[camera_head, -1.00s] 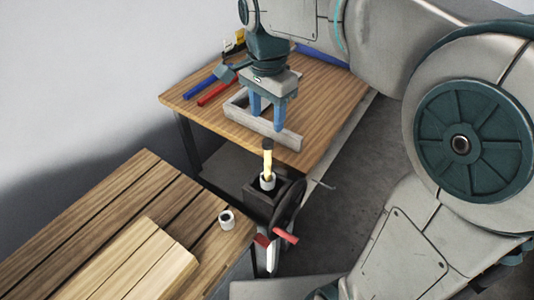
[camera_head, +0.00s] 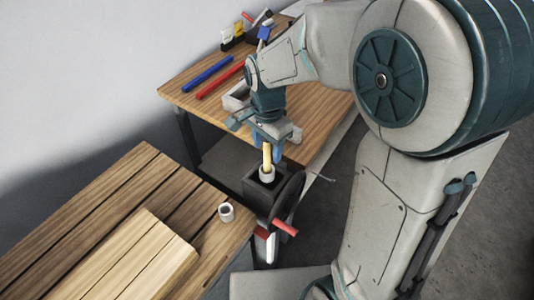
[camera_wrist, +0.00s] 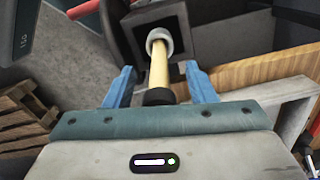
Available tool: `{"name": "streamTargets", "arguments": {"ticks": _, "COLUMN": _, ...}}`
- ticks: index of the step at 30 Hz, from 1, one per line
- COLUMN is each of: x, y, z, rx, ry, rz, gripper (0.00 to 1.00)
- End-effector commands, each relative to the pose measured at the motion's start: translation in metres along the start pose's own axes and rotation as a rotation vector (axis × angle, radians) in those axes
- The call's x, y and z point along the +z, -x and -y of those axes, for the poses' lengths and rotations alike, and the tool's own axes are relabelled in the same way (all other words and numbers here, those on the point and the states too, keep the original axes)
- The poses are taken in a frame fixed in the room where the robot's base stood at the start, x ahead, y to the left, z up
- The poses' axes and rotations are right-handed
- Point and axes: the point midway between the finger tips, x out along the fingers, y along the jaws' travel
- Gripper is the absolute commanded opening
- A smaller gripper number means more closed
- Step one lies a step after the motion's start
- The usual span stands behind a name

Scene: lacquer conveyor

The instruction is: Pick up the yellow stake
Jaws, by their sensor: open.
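The yellow stake (camera_head: 267,157) stands upright in a light grey ring-shaped holder (camera_head: 267,174) at the dark box-like machine (camera_head: 258,190) between the two tables. In the wrist view the stake (camera_wrist: 159,70) has a black end towards me and runs away into the grey ring (camera_wrist: 159,38). My gripper (camera_head: 273,152) is open, its blue fingers close to the stake's upper part. In the wrist view the fingers of my gripper (camera_wrist: 160,82) lie on either side of the stake, with gaps on both sides. Its palm hides nothing of the stake's shaft.
The rear wooden table (camera_head: 315,135) holds a blue bar (camera_head: 208,73), a red bar (camera_head: 220,81) and a grey frame (camera_head: 237,97). The front slatted table (camera_head: 110,205) holds a small white cup (camera_head: 226,212). A red handle (camera_head: 285,228) sticks out from the machine.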

Motion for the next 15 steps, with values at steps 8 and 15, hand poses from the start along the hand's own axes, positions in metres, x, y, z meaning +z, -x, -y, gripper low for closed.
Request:
{"name": "streamTargets", "arguments": {"ticks": 8, "x": 0.0, "y": -0.0006, "z": 0.0, "rx": 0.0, "ry": 0.0, "rz": 0.0, "gripper": 0.31}}
{"name": "streamTargets", "arguments": {"ticks": 15, "x": 0.0, "y": -0.0003, "z": 0.0001, "rx": 0.0, "ry": 0.0, "rz": 0.0, "gripper": 0.0}}
